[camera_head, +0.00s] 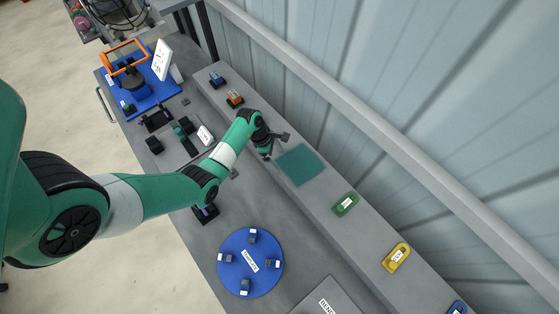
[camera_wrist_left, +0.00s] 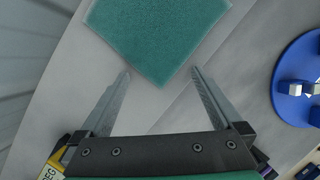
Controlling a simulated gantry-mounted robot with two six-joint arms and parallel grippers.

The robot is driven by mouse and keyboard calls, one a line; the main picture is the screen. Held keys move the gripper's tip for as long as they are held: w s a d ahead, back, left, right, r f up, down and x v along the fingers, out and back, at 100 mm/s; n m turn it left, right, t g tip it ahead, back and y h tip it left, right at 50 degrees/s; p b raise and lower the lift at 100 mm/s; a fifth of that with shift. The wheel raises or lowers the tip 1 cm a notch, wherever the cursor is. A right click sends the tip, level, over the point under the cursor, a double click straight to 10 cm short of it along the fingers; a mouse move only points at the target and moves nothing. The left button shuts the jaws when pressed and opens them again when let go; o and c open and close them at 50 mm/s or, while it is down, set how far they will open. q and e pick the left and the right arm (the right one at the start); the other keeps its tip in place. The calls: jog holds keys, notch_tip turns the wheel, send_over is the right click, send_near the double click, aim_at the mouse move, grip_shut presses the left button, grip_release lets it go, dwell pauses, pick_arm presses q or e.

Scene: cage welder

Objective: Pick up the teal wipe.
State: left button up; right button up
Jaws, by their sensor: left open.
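The teal wipe (camera_head: 300,165) lies flat on the long grey ledge in the head view, a flat square cloth. In the left wrist view the wipe (camera_wrist_left: 158,32) fills the top middle, cut off by the top edge, with one corner pointing toward the jaws. My left gripper (camera_head: 277,148) is just beside the wipe's upper left side in the head view. In the left wrist view the left gripper (camera_wrist_left: 160,78) is open and empty, and the wipe's near corner shows between its fingertips. Whether the fingers touch the wipe cannot be told. My right gripper does not show.
A green tag (camera_head: 345,204) and a yellow tag (camera_head: 397,257) lie along the ledge beyond the wipe. A blue round tray (camera_head: 238,277) with several small blocks stands on the lower table. A corrugated wall and rail (camera_head: 340,85) run behind the ledge.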

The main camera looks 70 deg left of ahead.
pick_arm(q)
jog(key=shift+f, duration=0.2)
grip_shut()
dwell(1.0)
notch_tip(320, 180, up, 21)
jog(key=p, duration=1.4)
jog(key=shift+p, duration=0.4)
